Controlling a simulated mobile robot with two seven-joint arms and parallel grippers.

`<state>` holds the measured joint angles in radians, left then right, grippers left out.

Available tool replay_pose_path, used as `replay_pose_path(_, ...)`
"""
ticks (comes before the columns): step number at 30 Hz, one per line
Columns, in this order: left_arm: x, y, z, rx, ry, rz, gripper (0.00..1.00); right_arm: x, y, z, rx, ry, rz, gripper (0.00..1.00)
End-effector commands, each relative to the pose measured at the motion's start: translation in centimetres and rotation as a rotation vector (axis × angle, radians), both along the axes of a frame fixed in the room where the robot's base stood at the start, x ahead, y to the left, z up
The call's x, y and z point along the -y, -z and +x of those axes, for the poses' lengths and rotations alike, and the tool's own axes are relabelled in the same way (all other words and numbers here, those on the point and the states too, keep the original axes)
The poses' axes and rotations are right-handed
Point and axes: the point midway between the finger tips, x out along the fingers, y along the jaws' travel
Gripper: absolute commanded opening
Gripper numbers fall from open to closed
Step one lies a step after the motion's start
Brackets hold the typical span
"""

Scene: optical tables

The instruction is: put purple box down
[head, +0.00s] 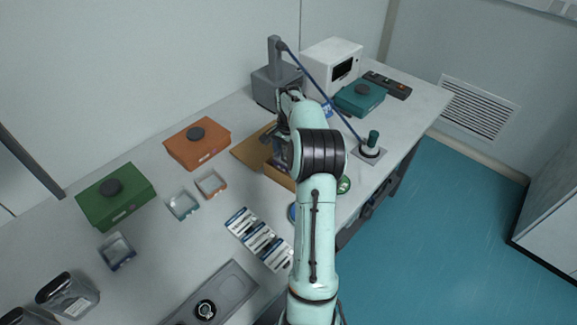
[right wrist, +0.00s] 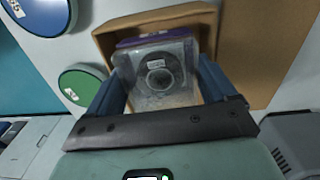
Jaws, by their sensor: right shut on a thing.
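The purple box (right wrist: 150,40) shows in the right wrist view as a clear-fronted case with a purple edge and a round dark disc inside. My right gripper (right wrist: 162,78) is shut on it, with a blue-grey finger on each side. It is at the mouth of an open brown cardboard box (right wrist: 108,45); I cannot tell whether it touches the bottom. In the head view my right arm covers most of the cardboard box (head: 276,177) and hides the purple box. My left gripper is not in view.
Green (head: 115,196), orange (head: 197,143) and teal (head: 360,97) boxes stand on the table. Small clear trays (head: 183,205) and blue-white packets (head: 259,239) lie left of my arm. A grey stand (head: 273,85) and white machine (head: 331,66) are behind. A green-handled tool (head: 372,142) is right.

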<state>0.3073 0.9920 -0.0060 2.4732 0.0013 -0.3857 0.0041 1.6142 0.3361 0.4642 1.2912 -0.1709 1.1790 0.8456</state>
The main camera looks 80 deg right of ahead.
Motion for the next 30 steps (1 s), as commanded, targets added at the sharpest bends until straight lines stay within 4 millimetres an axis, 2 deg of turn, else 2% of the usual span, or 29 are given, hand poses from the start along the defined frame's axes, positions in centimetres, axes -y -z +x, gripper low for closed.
replay_pose_path(7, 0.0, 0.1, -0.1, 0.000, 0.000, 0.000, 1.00, 0.0, 1.9, 0.0, 0.000, 0.000, 0.001, 0.53)
replay_pose_path(14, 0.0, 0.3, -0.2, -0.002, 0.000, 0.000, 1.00, 0.0, 5.1, 0.0, 0.000, 0.000, 0.001, 0.53)
replay_pose_path(26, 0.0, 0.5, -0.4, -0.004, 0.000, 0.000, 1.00, 0.0, 5.6, 0.0, 0.000, 0.000, -0.001, 0.53)
replay_pose_path(27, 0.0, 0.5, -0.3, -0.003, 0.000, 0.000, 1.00, 0.0, 5.6, 0.0, 0.000, 0.001, 0.000, 0.95)
replay_pose_path(30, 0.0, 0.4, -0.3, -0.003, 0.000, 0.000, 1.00, 0.0, 5.6, 0.0, 0.000, 0.000, 0.000, 0.95)
